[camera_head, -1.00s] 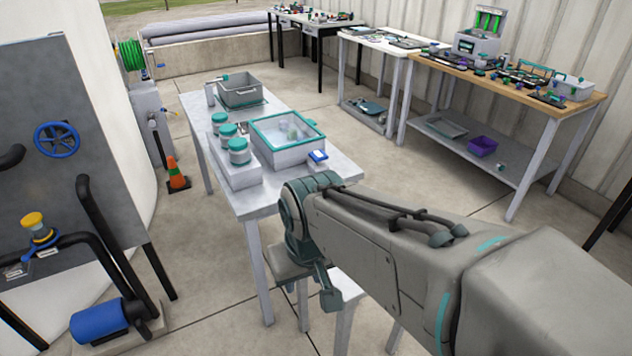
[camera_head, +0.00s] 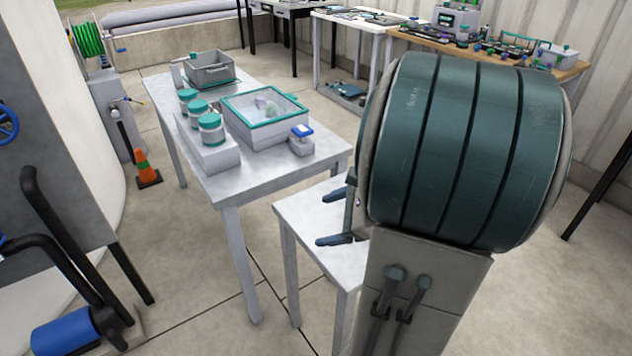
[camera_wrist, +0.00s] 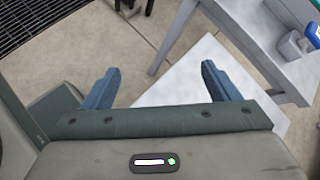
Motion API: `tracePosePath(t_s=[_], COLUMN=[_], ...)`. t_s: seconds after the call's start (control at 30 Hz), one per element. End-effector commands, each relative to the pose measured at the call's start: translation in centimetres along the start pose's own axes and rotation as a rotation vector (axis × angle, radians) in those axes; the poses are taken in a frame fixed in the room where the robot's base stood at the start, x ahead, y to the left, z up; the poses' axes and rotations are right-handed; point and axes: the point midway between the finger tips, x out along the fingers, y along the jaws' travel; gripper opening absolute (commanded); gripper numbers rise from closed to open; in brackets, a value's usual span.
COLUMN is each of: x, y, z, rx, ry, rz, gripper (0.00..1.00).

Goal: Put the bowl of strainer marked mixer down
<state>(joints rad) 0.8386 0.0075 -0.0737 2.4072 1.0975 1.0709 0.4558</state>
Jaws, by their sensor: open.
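My gripper (camera_head: 330,217) is over the small low white table (camera_head: 295,215) in the head view. Its two blue fingers are spread with nothing between them, as the wrist view also shows (camera_wrist: 160,68). The visible part of that table is bare; my arm hides its right part. I cannot make out a strainer bowl or a "mixer" mark in any view. A blue cylinder (camera_head: 72,330) sits by black pipes at the lower left of the head view; I cannot tell whether it is part of a strainer.
A longer table (camera_head: 240,186) holds a grey crate (camera_head: 210,72), teal-lidded jars (camera_head: 211,128), a teal-rimmed clear-lidded box (camera_head: 262,128) and a small blue-topped item (camera_head: 301,140). An orange cone (camera_head: 146,168) stands on the floor. A loaded workbench (camera_head: 480,55) is behind my arm.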

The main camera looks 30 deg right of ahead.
Motion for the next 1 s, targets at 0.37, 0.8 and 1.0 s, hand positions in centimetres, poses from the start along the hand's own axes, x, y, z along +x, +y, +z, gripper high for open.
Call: tracePosePath(t_s=[0.37, 0.8, 1.0], x=[-5.4, -0.7, 1.0], y=[-5.9, -9.6, -10.8], z=[-13.5, -14.5, -14.5], rx=[0.635, 0.677, 0.676], ry=[-0.161, -0.178, -0.176], rz=[-0.492, -0.531, -0.533], gripper=[0.82, 0.82, 0.82])
